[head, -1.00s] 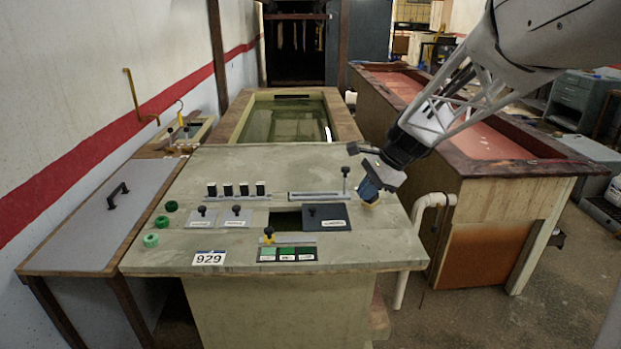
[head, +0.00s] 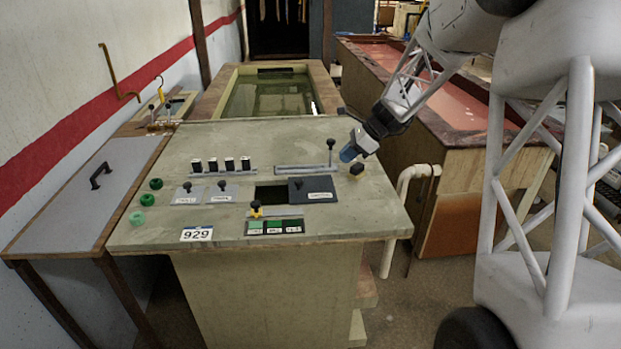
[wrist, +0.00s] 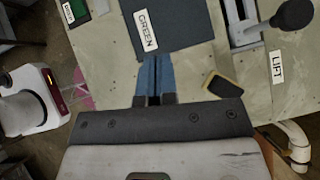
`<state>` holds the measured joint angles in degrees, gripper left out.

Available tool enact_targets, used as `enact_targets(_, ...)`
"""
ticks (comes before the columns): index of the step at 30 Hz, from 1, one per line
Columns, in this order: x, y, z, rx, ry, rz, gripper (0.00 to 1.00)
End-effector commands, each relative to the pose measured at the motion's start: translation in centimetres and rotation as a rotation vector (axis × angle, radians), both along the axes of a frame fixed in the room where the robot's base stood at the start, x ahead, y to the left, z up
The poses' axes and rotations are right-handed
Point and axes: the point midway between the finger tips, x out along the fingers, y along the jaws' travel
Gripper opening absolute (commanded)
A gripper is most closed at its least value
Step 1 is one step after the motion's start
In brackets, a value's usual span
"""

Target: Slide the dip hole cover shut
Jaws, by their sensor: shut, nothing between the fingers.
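The dip hole cover is a dark grey plate (head: 301,187) with a black knob and a white label. It lies right of the dark rectangular hole (head: 271,194) in the bench top, and the hole is uncovered. In the wrist view the cover (wrist: 188,22) shows at top centre with its label reading GREEN; its knob is not seen there. My gripper (head: 346,155) has blue fingers, pressed together and empty. It is behind and right of the cover in the head view. In the wrist view the fingertips (wrist: 155,58) appear at the cover's near edge; contact cannot be told.
A slotted rail with an upright black-knobbed lever (head: 331,152) stands behind the cover. A black and yellow block (head: 357,169) lies right of it.

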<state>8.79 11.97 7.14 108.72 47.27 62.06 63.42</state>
Motion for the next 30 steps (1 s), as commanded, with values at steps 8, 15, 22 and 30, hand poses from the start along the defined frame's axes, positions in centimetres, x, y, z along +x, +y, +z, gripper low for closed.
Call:
enact_targets(8,0.0,0.3,-0.3,0.000,0.000,0.001,0.00)
enact_targets(15,0.2,1.5,-1.8,-0.001,0.001,0.002,0.00)
enact_targets(22,0.5,3.6,-4.3,0.000,0.002,0.003,0.00)
enact_targets(30,0.9,6.2,-7.4,-0.001,0.001,0.002,0.00)
